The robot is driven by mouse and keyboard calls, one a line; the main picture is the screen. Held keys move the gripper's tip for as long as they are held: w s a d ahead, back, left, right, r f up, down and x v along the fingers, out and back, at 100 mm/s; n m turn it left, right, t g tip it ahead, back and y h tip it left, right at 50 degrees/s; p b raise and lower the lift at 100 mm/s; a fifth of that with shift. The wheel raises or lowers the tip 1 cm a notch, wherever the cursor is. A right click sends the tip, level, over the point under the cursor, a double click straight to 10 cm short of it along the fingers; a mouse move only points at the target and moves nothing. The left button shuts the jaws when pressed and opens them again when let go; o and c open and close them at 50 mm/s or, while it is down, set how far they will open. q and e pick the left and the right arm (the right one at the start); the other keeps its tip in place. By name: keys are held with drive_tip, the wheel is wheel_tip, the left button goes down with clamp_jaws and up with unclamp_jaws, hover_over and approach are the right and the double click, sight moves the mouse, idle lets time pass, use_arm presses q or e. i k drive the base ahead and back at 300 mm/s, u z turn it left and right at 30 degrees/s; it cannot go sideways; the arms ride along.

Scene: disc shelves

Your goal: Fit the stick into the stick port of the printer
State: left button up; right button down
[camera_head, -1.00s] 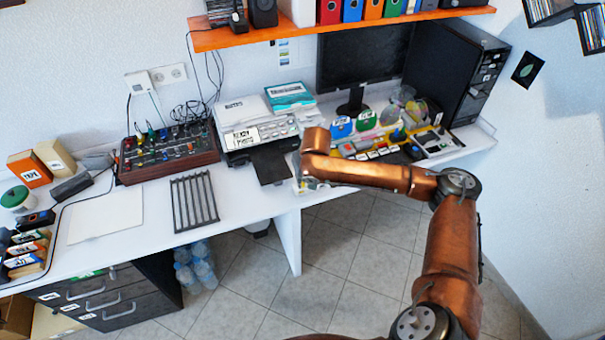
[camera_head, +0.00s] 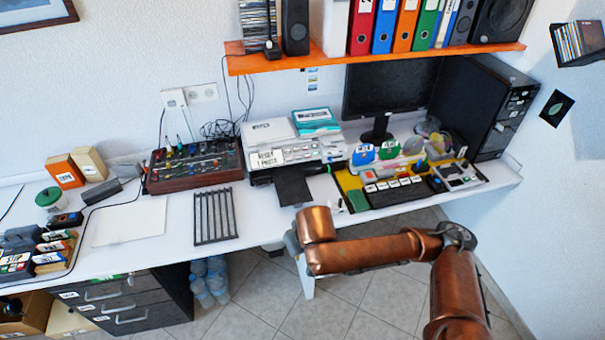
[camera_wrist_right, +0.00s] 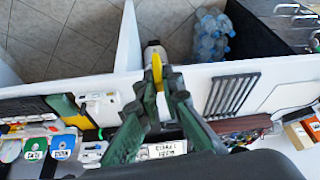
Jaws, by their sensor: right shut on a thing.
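The printer (camera_head: 290,155) stands at the back middle of the desk, with a black tray sticking out at its front. In the right wrist view the printer's label (camera_wrist_right: 160,150) shows at the bottom, partly behind my fingers. My right gripper (camera_wrist_right: 157,88) has green fingers shut on a small stick (camera_wrist_right: 157,70), its visible part yellow. A pale rounded piece lies just beyond it; I cannot tell whether it belongs to the stick. In the head view my right arm hides the fingers and the stick. The stick port cannot be made out. My left gripper is not in view.
A ribbed black rack (camera_head: 215,216) and a mixer (camera_head: 194,165) lie left of the printer. A yellow tray (camera_head: 350,190) with keys and small items is to the right. A monitor (camera_head: 390,88) stands behind. An orange shelf (camera_head: 375,57) overhangs the desk.

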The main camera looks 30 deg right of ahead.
sight(334, 150)
drive_tip(key=z, duration=0.1)
drive_tip(key=k, duration=0.15)
drive_tip(key=z, duration=1.4)
drive_tip(key=i, duration=0.25)
drive_tip(key=u, duration=0.1)
